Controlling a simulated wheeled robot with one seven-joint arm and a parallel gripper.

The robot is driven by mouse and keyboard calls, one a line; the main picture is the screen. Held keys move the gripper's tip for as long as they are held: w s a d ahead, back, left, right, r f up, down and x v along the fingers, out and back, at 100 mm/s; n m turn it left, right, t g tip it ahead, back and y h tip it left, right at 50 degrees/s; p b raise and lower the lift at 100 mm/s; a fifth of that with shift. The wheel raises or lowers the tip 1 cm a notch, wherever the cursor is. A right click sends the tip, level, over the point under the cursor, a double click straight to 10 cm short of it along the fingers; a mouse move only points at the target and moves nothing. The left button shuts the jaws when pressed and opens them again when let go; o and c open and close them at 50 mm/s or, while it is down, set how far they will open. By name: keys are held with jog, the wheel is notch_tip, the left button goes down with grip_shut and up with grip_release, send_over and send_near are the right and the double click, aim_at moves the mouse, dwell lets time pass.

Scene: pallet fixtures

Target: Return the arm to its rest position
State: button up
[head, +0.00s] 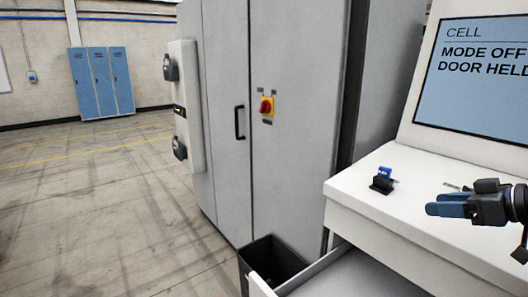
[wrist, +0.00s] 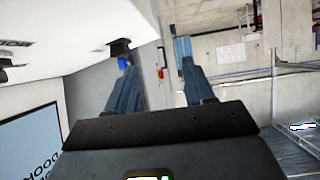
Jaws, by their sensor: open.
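My gripper (head: 440,206) is at the right of the head view, over the white console top, with its blue fingers pointing left. In the wrist view its two blue fingers (wrist: 156,58) stand apart with nothing between them, so it is open and empty. A small blue and black fixture (head: 383,180) sits on the console top to the left of the gripper, apart from it. In the wrist view, what looks like the same fixture (wrist: 120,50) shows near the tip of the left finger. Most of my arm is outside the head view.
The white console (head: 350,195) carries a screen (head: 480,75) reading "MODE OFF" and "DOOR HELD". A drawer (head: 350,284) is open below it, beside a black bin (head: 270,260). A grey cabinet (head: 295,150) with a red switch (head: 267,107) stands behind. Open floor lies left.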

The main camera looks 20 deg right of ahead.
jog(key=s+a+f+m+h, duration=0.25)
jog(key=s+a+f, duration=0.45)
jog(key=f, duration=0.4)
jog(key=s+a+f+m+h, duration=0.25)
jog(key=s+a+f, duration=0.45)
jog(key=f, duration=0.5)
jog(key=s+a+r+t, duration=0.1)
jog(key=s+a+r, duration=0.2)
jog(key=s, duration=0.4)
jog(key=s+a+r+n+t+b, duration=0.1)
jog(key=s+a+r, duration=0.2)
jog(key=s+a, duration=0.3)
jog(key=s+a+r+y, duration=0.1)
jog(key=s+a+r, duration=0.2)
jog(key=s, duration=0.6)
jog(key=shift+s+a+r+n+t, duration=0.2)
jog(key=shift+a+r+n+t, duration=0.15)
jog(key=shift+a, duration=0.9)
jog(key=shift+c, duration=0.3)
